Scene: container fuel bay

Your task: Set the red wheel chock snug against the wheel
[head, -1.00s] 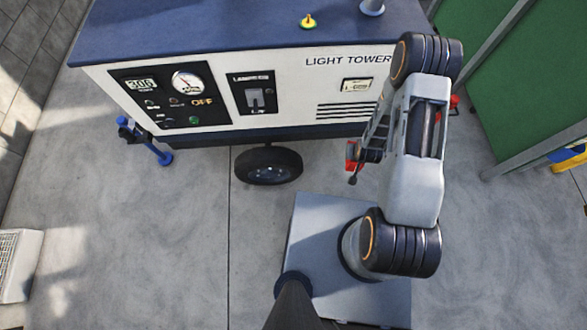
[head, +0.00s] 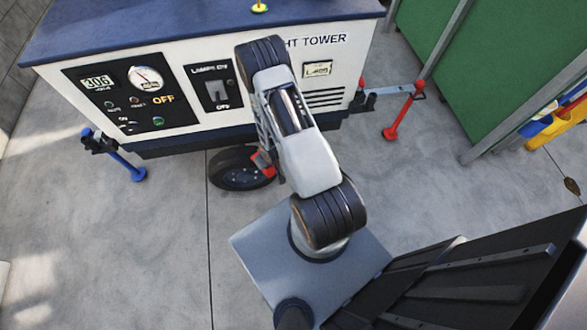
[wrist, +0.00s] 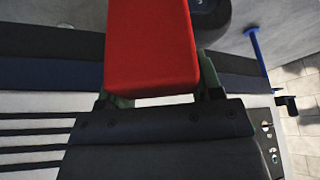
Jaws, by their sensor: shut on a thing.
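The red wheel chock (wrist: 150,45) is held between the fingers of my gripper (wrist: 156,88) in the wrist view and fills its upper middle. In the head view a small part of the red chock (head: 263,161) shows at the right side of the black wheel (head: 238,173), under the light tower. My arm hides the rest of the chock and most of the gripper there. I cannot tell whether the chock touches the wheel. Part of the wheel also shows at the top of the wrist view (wrist: 212,14), right of the chock.
The light tower (head: 160,95) stands above the wheel. A blue jack leg (head: 128,168) is at its left and a red one (head: 398,118) at its right. Green panels (head: 458,50) stand at the right.

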